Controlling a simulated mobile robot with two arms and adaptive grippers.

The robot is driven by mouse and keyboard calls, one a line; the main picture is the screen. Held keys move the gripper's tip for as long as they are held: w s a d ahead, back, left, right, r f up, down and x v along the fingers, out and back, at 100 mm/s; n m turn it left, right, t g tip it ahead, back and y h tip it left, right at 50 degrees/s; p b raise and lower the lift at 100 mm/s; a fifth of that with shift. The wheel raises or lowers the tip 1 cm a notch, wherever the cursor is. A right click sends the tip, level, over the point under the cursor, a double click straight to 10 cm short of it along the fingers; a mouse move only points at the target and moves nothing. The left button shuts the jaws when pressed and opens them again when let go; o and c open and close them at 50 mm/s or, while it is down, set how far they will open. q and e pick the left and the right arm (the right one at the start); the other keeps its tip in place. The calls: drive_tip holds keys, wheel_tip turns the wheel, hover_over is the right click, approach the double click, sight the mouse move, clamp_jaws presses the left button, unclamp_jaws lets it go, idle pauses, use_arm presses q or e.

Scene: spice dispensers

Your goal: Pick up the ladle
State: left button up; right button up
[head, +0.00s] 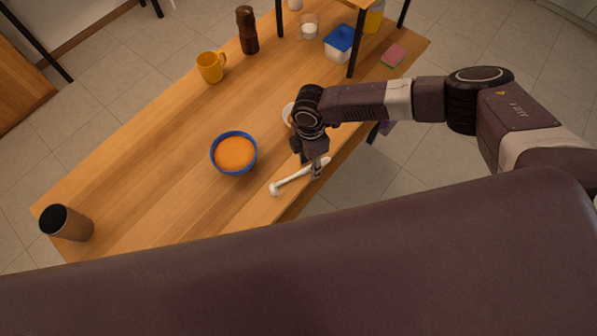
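The white ladle (292,181) lies at the near edge of the wooden table, one end pointing lower left and the other upper right. My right gripper (316,172) points down over the ladle's upper right part, with its fingertips at the handle. The gripper hides a short piece of the handle. I cannot tell whether the fingers are closed on it or only around it. My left gripper is not in view.
A blue bowl with orange contents (234,153) stands left of the ladle. A pale round thing (288,113) is partly hidden behind my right arm. A yellow mug (210,67), brown bottle (247,30) and blue-lidded container (341,42) stand farther back. A dark-topped cylinder (67,223) stands at lower left.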

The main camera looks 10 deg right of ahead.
sight(309, 166)
clamp_jaws()
drive_tip(key=shift+r, duration=0.1)
idle(0.3)
wheel_tip(309, 166, up, 20)
drive_tip(key=b, duration=0.3)
drive_tip(key=shift+b, duration=0.35)
drive_tip(key=c, duration=0.7)
unclamp_jaws()
clamp_jaws()
